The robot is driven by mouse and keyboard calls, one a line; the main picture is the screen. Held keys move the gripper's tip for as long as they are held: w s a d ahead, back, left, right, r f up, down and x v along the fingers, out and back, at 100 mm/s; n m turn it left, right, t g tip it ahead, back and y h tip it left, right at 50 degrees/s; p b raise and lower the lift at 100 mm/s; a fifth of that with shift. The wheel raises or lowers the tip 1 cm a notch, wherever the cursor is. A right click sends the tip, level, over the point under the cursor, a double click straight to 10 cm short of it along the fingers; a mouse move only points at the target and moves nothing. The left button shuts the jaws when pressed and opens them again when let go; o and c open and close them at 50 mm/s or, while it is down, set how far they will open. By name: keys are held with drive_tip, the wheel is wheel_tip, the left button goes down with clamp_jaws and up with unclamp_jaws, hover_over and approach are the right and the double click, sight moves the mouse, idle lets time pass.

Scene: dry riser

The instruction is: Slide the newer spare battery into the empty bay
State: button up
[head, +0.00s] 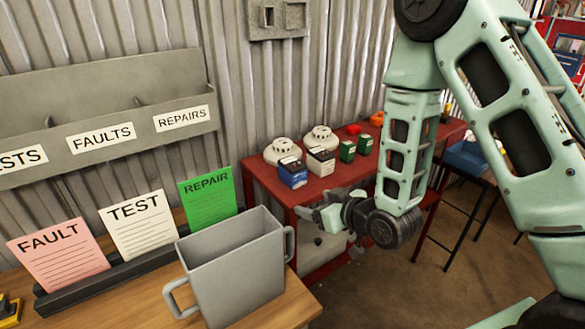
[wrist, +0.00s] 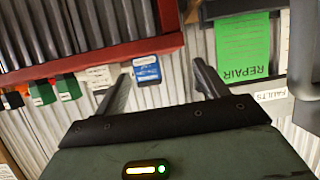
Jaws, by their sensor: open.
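A blue battery (head: 292,173) and a cream battery (head: 320,161) with dark tops stand upright on the red bench (head: 262,182). Two smaller green batteries (head: 347,151) (head: 365,144) stand to their right. Any dates on their labels are too small to read, so I cannot tell which is newer. My gripper (head: 318,212) is open and empty in front of the bench's near edge. In the wrist view, its fingers (wrist: 160,82) are apart, with the blue battery (wrist: 147,70) beyond the gap and the cream one (wrist: 98,78) beside it. I cannot make out an empty bay.
Two white round detectors (head: 282,151) (head: 320,138) sit behind the batteries. A grey two-handled bin (head: 235,270) stands on the wooden table (head: 285,308) at left, beside a green REPAIR card (head: 207,199). Floor is open at right, near a dark-legged table (head: 478,166).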

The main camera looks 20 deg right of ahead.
drive_tip(key=t, duration=0.1)
drive_tip(key=m+t+p, duration=0.1)
drive_tip(key=t+p, duration=0.3)
drive_tip(key=p, duration=0.4)
approach(292, 162)
drive_tip(key=shift+y, duration=0.4)
drive_tip(key=x, duration=0.4)
drive_tip(key=shift+w+a+f, duration=0.1)
drive_tip(key=shift+w+f, duration=0.15)
drive_tip(key=shift+f, duration=0.15)
drive_tip(key=p+x, duration=0.3)
drive_tip(key=x, duration=0.1)
drive_tip(key=shift+w, duration=0.4)
drive_tip(key=shift+w+f, duration=0.1)
drive_tip(key=shift+w, duration=0.15)
drive_tip(key=c, duration=1.2)
clamp_jaws()
